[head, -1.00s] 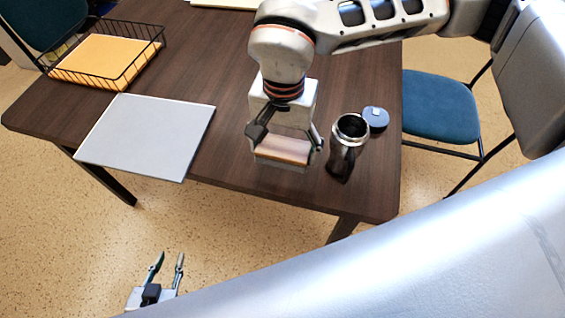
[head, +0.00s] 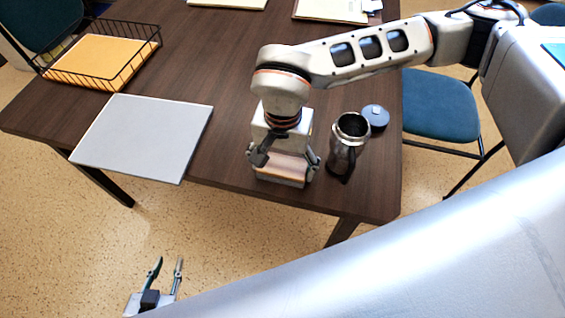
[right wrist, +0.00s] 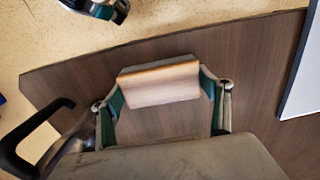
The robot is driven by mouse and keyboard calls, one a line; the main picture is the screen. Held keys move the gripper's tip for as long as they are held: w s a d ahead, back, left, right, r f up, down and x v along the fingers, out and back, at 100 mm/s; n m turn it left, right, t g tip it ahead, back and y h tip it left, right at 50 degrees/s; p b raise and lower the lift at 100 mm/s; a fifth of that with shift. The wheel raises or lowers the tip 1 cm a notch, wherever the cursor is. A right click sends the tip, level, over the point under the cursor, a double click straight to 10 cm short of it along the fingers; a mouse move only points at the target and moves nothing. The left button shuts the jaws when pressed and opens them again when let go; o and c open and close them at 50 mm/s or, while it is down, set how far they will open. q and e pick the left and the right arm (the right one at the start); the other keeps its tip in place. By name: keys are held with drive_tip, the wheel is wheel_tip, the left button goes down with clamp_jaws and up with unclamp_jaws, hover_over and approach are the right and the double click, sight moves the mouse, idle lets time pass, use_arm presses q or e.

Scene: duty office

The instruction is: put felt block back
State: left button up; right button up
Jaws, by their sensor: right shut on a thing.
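The felt block (head: 281,167), with a pale wooden top and grey felt edge, is at the table's near side. My right gripper (head: 285,163) points down and is shut on it, one finger at each end. The right wrist view shows the block (right wrist: 160,84) between the fingers (right wrist: 163,90) over the brown tabletop. I cannot tell whether its felt touches the table. A white board (head: 145,137) lies to the left, apart from the block. My left gripper (head: 169,266) is open and empty, low over the floor in front of the table.
A dark metal flask (head: 349,140) with a handle stands just right of my right gripper, its blue-grey lid (head: 376,116) beside it. A wire basket (head: 140,47) with orange paper is at the far left. The tabletop (head: 215,75) between basket and arm is clear.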

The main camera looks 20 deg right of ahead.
sight(282, 164)
drive_tip(key=o, duration=1.1)
drive_tip(key=shift+c, duration=0.2)
wheel_tip(282, 164, up, 12)
drive_tip(key=p, duration=0.1)
drive_tip(key=shift+r+p, duration=0.15)
drive_tip(key=shift+p, duration=0.15)
